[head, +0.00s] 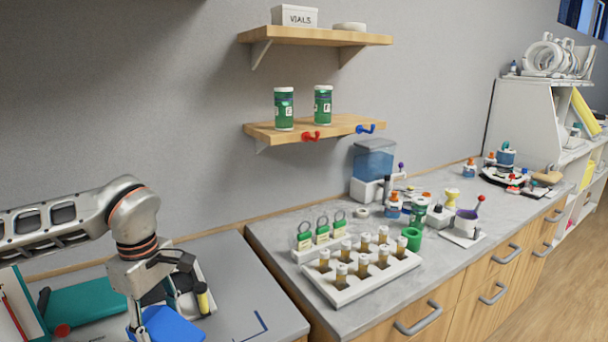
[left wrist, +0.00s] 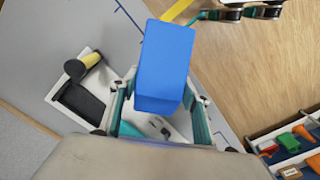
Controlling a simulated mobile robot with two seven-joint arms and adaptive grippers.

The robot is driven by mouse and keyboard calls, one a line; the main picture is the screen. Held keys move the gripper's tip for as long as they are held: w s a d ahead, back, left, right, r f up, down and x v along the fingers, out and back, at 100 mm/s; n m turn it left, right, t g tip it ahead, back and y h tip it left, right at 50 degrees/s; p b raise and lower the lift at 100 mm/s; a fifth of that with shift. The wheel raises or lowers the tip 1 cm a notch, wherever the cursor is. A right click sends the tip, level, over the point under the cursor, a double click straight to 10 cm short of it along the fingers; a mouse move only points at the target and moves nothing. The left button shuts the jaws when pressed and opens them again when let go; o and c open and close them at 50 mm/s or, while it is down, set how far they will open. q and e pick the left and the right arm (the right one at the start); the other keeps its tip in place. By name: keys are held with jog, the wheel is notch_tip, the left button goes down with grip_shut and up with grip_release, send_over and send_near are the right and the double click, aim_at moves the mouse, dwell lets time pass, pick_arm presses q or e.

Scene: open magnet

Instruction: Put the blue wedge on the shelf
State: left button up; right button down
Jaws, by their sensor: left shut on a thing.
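The blue wedge (head: 172,326) shows at the bottom of the head view, partly cut off, over the grey work surface. My left gripper (head: 142,322) is shut on it. In the left wrist view the blue wedge (left wrist: 165,62) stands out between the two teal-lined fingers of my left gripper (left wrist: 160,98). A lower wooden wall shelf (head: 262,131) carries two green cans, with red and blue hooks at its front. An upper wooden wall shelf (head: 300,36) is above it. What seems to be my right gripper (left wrist: 240,12) is partly visible at the top of the left wrist view.
A VIALS box (head: 294,16) and a white dish (head: 349,27) sit on the upper shelf. A white tray (head: 207,296) lies beside the wedge.

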aim_at(164, 338)
pick_arm(q)
jog(key=s+m, duration=0.1)
jog(key=m, duration=0.2)
jog(key=s+d+f+m, duration=0.1)
jog(key=m, duration=0.1)
jog(key=s+d+f+m, duration=0.1)
jog(key=m, duration=0.2)
jog(key=shift+m, duration=0.3)
jog(key=m, duration=0.2)
jog(key=s+d+f+m, duration=0.1)
jog(key=m, duration=0.2)
jog(key=shift+s+d+f+m, duration=0.15)
jog(key=shift+s+m, duration=0.15)
jog(key=shift+s, duration=0.05)
